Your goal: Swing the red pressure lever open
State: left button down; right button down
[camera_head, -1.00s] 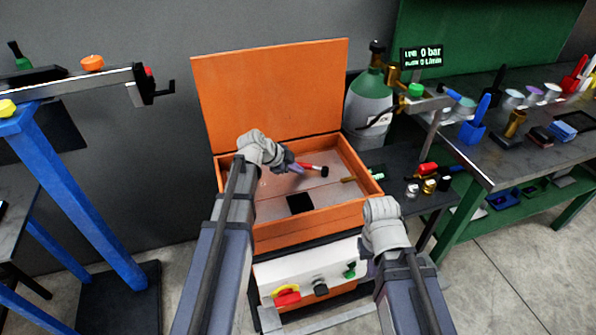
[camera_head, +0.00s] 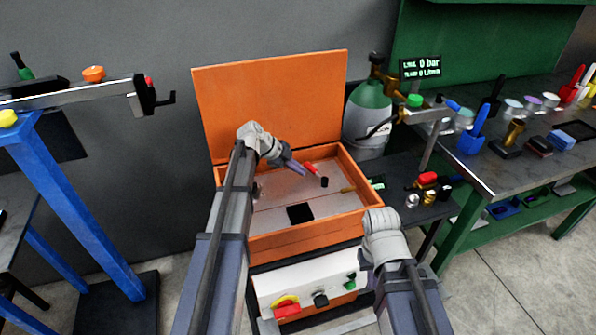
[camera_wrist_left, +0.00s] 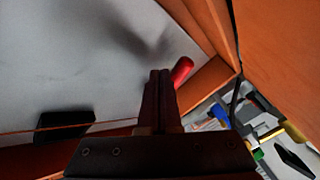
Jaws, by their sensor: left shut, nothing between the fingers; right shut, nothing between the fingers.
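The red pressure lever (camera_head: 311,168) is inside the open orange box, with a black round part at its near right end. In the left wrist view the red lever (camera_wrist_left: 182,71) shows just right of the fingertips, partly hidden behind them. My left gripper (camera_head: 302,170) is shut and empty, its fingers beside the lever's far left end. It appears close to or against the lever; contact is not clear. My right gripper (camera_head: 366,262) is shut and empty, low in front of the box's right corner, its fingers mostly hidden.
The orange box (camera_head: 285,243) has a raised lid (camera_head: 270,95) behind and a white control panel (camera_head: 312,288) below. A green gas cylinder (camera_head: 369,105) stands right of it. A blue stand (camera_head: 75,200) is at the left. A cluttered workbench (camera_head: 475,165) is at the right.

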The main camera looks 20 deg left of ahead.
pick_arm(q)
jog(key=shift+r, duration=0.1)
dwell(0.5)
jog(key=p+v, duration=0.6)
jog(key=v, duration=0.1)
jog(key=shift+a+r, duration=0.2)
jog(key=shift+a, duration=0.05)
jog(key=shift+s+r, duration=0.1)
